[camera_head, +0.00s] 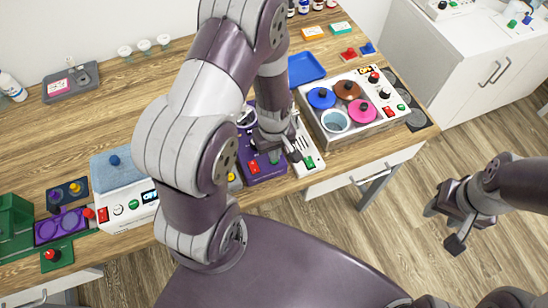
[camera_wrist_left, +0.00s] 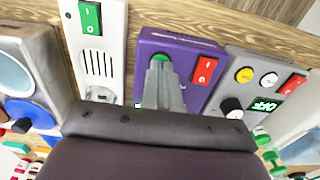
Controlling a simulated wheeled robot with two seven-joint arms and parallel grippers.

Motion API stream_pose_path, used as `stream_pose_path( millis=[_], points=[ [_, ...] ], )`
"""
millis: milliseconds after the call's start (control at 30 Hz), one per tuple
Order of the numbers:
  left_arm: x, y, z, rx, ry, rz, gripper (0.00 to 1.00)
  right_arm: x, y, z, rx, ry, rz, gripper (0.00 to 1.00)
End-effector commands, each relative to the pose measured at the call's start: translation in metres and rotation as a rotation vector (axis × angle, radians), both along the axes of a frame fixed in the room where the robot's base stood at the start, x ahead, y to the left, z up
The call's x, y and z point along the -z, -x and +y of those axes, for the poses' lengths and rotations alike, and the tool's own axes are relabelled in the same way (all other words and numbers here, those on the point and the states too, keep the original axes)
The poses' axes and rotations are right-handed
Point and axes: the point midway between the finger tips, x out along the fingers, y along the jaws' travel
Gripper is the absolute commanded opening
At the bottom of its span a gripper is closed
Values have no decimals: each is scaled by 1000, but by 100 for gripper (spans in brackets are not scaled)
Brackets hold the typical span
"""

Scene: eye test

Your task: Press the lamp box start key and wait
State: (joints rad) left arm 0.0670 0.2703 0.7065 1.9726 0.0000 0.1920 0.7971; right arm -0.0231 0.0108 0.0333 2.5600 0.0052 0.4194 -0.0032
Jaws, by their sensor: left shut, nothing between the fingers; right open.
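A purple box (camera_wrist_left: 190,50) carries a round green key (camera_wrist_left: 160,57) and a red rocker switch (camera_wrist_left: 204,70). It also shows in the head view (camera_head: 265,171), partly hidden by my left arm. No lettering tells me that it is the lamp box, and no lit lamp shows clearly. My left gripper (camera_wrist_left: 161,68) is shut and empty, its fingertips right at the green key. I cannot tell whether they touch or press it. The gripper also shows in the head view (camera_head: 280,149). My right gripper (camera_head: 443,226) is open and empty, off the table over the floor.
A white panel (camera_head: 310,150) with a green rocker stands right of the purple box, then a cooker box (camera_head: 348,140) with several coloured lids. The table's left middle is bare.

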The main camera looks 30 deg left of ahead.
Motion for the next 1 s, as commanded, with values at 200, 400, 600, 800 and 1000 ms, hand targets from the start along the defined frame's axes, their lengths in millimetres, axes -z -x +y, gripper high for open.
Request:
stream_pose_path(
  millis=[200, 400, 600, 800, 1000],
  points=[
    [4, 0, 0, 0, 0, 0, 0, 3, 0, 0, 0, 0, 0, 43],
    [7, 0, 0, 0, 0, 0, 0, 5, 0, 0, 0, 0, 0, 43],
    [10, 0, 0, 0, 0, 0, 0, 7, 0, 0, 0, 0, 0, 43],
    [10, 0, 0, 0, 0, 0, 0, 7, 0, 0, 0, 0, 0, 43],
    [-4, 0, 0, 0, 0, 0, 0, -6, 0, 0, 0, 0, 0, 43]
  ],
)
